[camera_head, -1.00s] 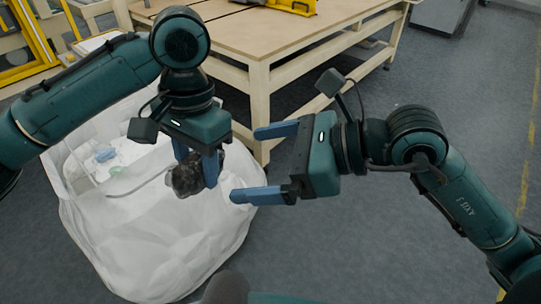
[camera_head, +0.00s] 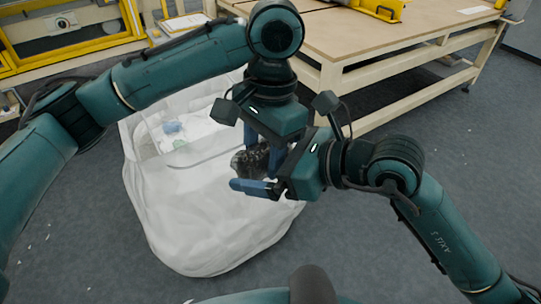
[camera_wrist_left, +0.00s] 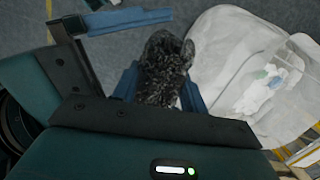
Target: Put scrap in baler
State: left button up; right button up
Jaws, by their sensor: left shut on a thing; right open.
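A dark, mottled grey-black scrap wad (camera_head: 250,162) hangs in my left gripper (camera_head: 266,152), over the front of the white bag. In the left wrist view the scrap (camera_wrist_left: 166,62) sits between the blue fingers of my left gripper (camera_wrist_left: 162,88). My right gripper (camera_head: 258,168) is open and close beside the scrap, its lower blue finger below it. Its other finger is mostly hidden by my left gripper. A blue finger of the right gripper also shows at the top of the left wrist view. No baler can be made out for certain.
A large white bag (camera_head: 190,235) stands on the grey floor with pale, bluish and greenish scraps inside; it also shows in the wrist view (camera_wrist_left: 215,45). A wooden workbench (camera_head: 400,45) stands behind right. A yellow-framed machine (camera_head: 75,50) is at back left.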

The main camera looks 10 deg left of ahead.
jog(key=shift+s, duration=0.1)
jog(key=c, duration=0.7)
pick_arm(q)
jog(key=o, duration=0.6)
pick_arm(e)
jog(key=shift+c, duration=0.7)
pick_arm(q)
jog(key=o, duration=0.4)
pick_arm(e)
jog(key=c, duration=0.5)
pick_arm(q)
jog(key=shift+o, duration=0.2)
pick_arm(e)
jog(key=shift+c, duration=0.3)
pick_arm(q)
jog(key=shift+r, duration=0.1)
